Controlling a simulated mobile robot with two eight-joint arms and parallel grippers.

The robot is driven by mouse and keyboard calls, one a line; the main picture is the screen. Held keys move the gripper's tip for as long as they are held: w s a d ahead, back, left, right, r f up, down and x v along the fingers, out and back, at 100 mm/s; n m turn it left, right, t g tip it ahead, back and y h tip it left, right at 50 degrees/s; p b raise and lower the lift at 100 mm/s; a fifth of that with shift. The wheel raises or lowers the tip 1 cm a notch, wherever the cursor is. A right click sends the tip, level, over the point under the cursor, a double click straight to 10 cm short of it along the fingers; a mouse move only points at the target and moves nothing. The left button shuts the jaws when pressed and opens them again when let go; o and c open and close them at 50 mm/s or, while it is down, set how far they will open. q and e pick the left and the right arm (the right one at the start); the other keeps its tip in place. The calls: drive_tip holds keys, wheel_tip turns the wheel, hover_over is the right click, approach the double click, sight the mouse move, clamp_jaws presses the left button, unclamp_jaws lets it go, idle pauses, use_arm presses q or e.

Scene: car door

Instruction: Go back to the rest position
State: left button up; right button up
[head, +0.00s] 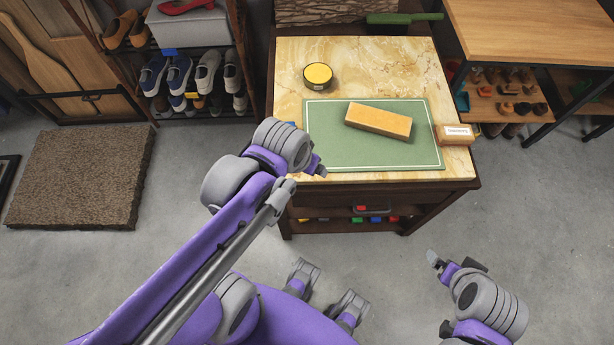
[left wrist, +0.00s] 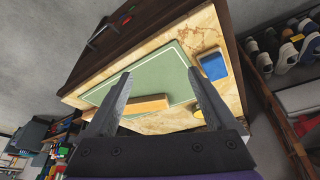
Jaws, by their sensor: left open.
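My left gripper (head: 316,168) hangs at the front left edge of the marble-topped cabinet (head: 405,62), its wrist hiding part of that corner. In the left wrist view my left gripper (left wrist: 158,92) is open, with nothing between its fingers. The green mat (head: 335,140) and a tan block (head: 378,120) lying on it show beyond the fingertips. My right gripper (head: 452,262) is in front of the cabinet, above the floor and apart from everything. Its fingers are too small to tell whether they are open.
A yellow-topped tin (head: 318,75) and a small labelled block (head: 455,133) are on the cabinet top. A blue-faced block (left wrist: 213,66) lies beside the mat. A shoe rack (head: 200,112) stands left, a wooden bench (head: 535,35) right. The floor around a brown mat (head: 80,175) is clear.

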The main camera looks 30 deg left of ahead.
use_arm(q)
drive_tip(key=s+d, duration=0.1)
drive_tip(key=s+d+f+m+t, duration=0.1)
drive_tip(key=shift+s+f, duration=0.15)
drive_tip(key=shift+s, duration=0.2)
drive_tip(key=r+p, duration=0.2)
drive_tip(key=r, duration=0.1)
drive_tip(key=shift+w+r+p, duration=0.1)
drive_tip(key=shift+w+p, duration=0.25)
drive_tip(key=shift+p, duration=0.05)
idle(0.5)
